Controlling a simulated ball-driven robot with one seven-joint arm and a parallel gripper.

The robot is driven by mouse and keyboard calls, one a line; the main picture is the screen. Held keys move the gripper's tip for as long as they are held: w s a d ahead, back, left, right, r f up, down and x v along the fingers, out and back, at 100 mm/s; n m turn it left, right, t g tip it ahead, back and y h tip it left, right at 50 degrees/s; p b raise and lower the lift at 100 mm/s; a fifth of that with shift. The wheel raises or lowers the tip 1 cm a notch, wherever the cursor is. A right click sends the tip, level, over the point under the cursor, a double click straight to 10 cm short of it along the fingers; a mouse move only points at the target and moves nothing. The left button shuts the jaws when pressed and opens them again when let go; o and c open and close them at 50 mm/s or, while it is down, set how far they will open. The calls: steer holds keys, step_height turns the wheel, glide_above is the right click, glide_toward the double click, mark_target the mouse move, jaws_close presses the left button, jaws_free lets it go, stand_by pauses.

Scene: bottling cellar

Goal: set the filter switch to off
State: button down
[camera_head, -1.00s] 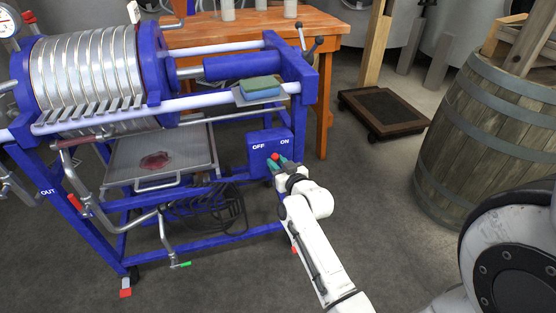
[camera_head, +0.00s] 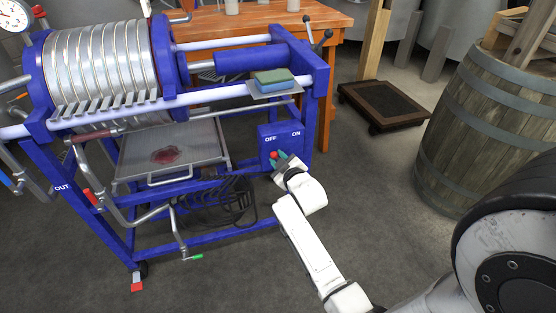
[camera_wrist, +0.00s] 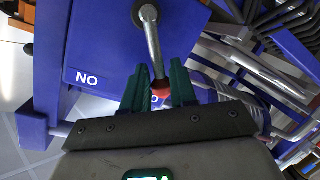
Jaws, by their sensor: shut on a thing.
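The filter switch is a metal lever (camera_wrist: 153,42) with a red tip (camera_head: 273,155), mounted on a blue box (camera_head: 265,131) on the press frame. The box is marked OFF on the left and ON on the right in the head view. The red tip shows just below the OFF mark. In the wrist view the ON mark appears upside down, left of the lever. My gripper (camera_wrist: 160,82) has teal fingers, one on each side of the red tip, and is shut on it. The lever's pivot is hidden in the head view.
The blue frame carries a press with metal plates (camera_head: 100,65), a drip tray (camera_head: 210,150) and a sponge (camera_head: 272,76) on a small shelf. Pipes and a dark coiled hose (camera_head: 225,200) lie left of my arm.

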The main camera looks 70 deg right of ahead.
steer(key=shift+f, duration=0.1)
stand_by(0.3)
steer(key=c, duration=1.2)
jaws_free()
steer(key=shift+a, duration=0.1)
steer(key=shift+o, duration=0.2)
steer(key=v, duration=1)
steer(key=shift+s+a+p, duration=0.2)
steer(key=shift+a+p, duration=0.05)
steer(key=shift+p, duration=0.15)
